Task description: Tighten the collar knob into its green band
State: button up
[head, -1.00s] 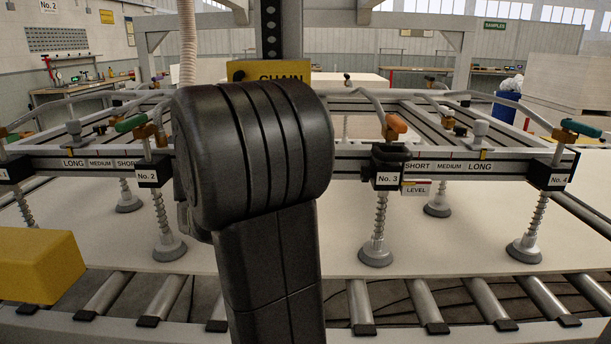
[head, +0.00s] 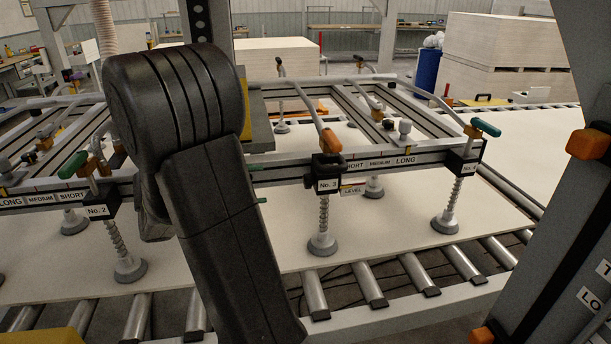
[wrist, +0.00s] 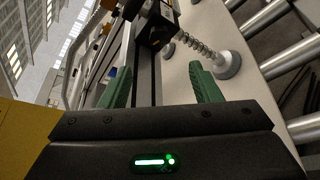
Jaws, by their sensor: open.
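The No. 3 collar (head: 326,184) is a black block on the front rail of the suction frame, with a dark knob (head: 325,160) on it. A small LEVEL plate (head: 352,189) hangs beside the collar. The knob's green band cannot be made out. My gripper (wrist: 162,86) has two green fingers, spread apart with nothing between them. In the head view my arm hides most of it; small green tips (head: 259,184) show left of the collar, apart from it. In the wrist view a black collar block (wrist: 158,28) with a spring and suction cup lies beyond the fingers.
The frame's front rail (head: 280,175) runs across, with orange and green levers. Suction cups (head: 322,244) rest on the pale board (head: 400,235) over rollers. A grey post (head: 560,230) with orange knobs stands close at right. A yellow block (wrist: 22,140) is at the wrist view's left.

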aim_at(304, 182)
jog(key=p+x, duration=0.1)
jog(key=x, duration=1.1)
jog(key=shift+w+d+f, duration=0.1)
jog(key=shift+w+d, duration=0.05)
jog(key=shift+d, duration=0.2)
jog(key=c, duration=1)
jog(key=shift+f, duration=0.1)
